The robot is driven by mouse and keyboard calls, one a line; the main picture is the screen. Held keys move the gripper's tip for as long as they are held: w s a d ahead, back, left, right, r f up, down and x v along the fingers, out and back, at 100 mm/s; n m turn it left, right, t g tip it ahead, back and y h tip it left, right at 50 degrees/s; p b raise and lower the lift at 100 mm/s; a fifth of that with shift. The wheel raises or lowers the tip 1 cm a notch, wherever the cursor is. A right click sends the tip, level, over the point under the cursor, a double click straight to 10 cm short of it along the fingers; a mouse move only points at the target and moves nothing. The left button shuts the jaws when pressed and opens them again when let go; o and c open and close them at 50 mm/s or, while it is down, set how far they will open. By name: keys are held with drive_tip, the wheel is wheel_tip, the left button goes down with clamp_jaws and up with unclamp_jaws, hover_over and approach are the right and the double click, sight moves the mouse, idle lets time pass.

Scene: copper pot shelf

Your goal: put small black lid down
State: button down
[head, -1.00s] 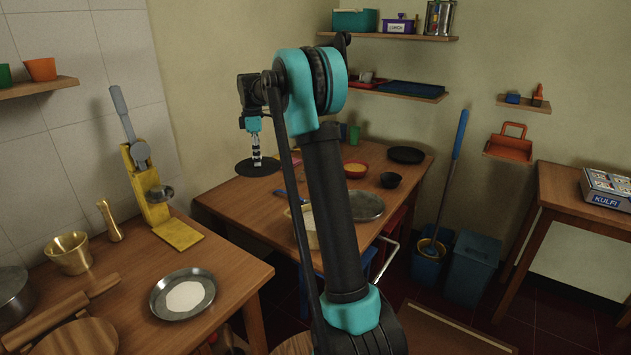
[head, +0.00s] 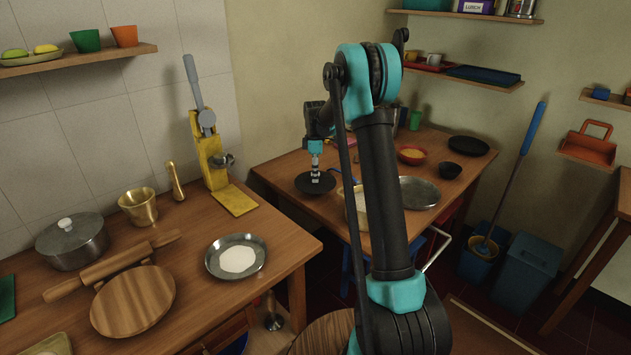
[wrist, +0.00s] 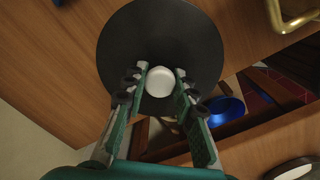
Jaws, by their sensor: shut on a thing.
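The small black lid (head: 316,184) is a flat dark disc. In the head view it is level over the left part of the back table (head: 275,172), close to its front edge. I cannot tell whether it touches the wood. My gripper (head: 315,178) points down at the lid's middle from above. In the wrist view the lid (wrist: 150,35) fills the upper centre, and its white knob (wrist: 160,82) sits between the two fingers of my gripper (wrist: 160,74), which are shut on it. The lid hides the wood beneath it.
A blue bowl (wrist: 226,110) shows below the table edge. Bare wood lies left of the lid.

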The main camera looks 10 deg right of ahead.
drive_tip(key=shift+f, duration=1.55)
drive_tip(key=shift+f, duration=0.15)
drive_tip(key=c, duration=1.2)
unclamp_jaws()
wheel_tip(320, 180, up, 12)
drive_tip(key=shift+r, duration=0.1)
drive_tip(key=s+d+f+m+t, duration=0.1)
drive_tip(key=s+f+m, duration=0.2)
drive_tip(key=s, duration=1.1)
drive_tip(key=s+d+f+m+t, duration=0.1)
drive_tip(key=s+m, duration=0.6)
drive_tip(key=s, duration=0.7)
drive_tip(key=s+d+f+m+t, duration=0.2)
drive_tip(key=s+f+m, duration=0.3)
drive_tip(key=s, duration=0.9)
drive_tip(key=shift+d+m, duration=0.6)
drive_tip(key=shift+d, duration=0.05)
